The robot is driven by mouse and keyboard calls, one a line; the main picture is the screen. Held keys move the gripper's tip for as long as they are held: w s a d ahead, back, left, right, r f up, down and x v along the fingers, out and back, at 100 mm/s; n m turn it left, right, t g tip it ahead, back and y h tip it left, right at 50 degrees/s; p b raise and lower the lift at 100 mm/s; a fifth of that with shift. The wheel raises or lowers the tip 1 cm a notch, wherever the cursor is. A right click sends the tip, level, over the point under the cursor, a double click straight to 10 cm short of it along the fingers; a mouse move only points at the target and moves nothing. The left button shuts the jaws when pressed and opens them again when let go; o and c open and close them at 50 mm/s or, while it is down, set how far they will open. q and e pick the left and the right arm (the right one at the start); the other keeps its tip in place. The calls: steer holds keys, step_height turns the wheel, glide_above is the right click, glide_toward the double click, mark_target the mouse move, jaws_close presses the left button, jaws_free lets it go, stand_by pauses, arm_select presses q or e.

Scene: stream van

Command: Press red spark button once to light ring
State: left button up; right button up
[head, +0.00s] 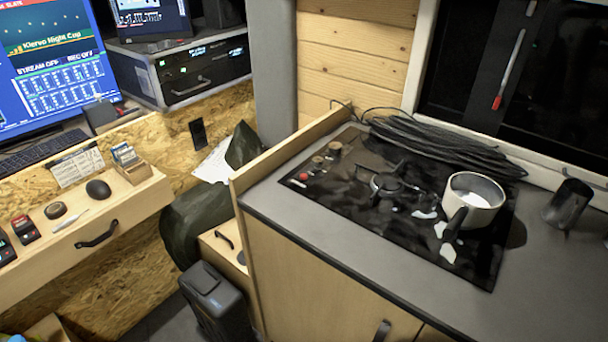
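The red spark button (303,177) is a small red cap at the left end of the black hob (345,210). Two brown knobs, a nearer one (318,161) and a farther one (335,147), sit beside it toward the back. A gas ring (386,183) with a black pan support is in the middle of the hob, and no flame shows on it. A white pot (478,201) with a dark handle and pale contents stands on the right part of the hob. Neither of my grippers is in the head view.
A low wooden edge (290,150) borders the counter's left side. Coiled black cable (440,145) lies behind the hob, and a dark mug (568,205) stands at right. A desk with monitor (55,65) and mouse (98,189) is at left. The counter front strip is clear.

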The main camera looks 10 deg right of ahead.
jaws_close()
steer(key=shift+d, duration=0.1)
stand_by(1.0)
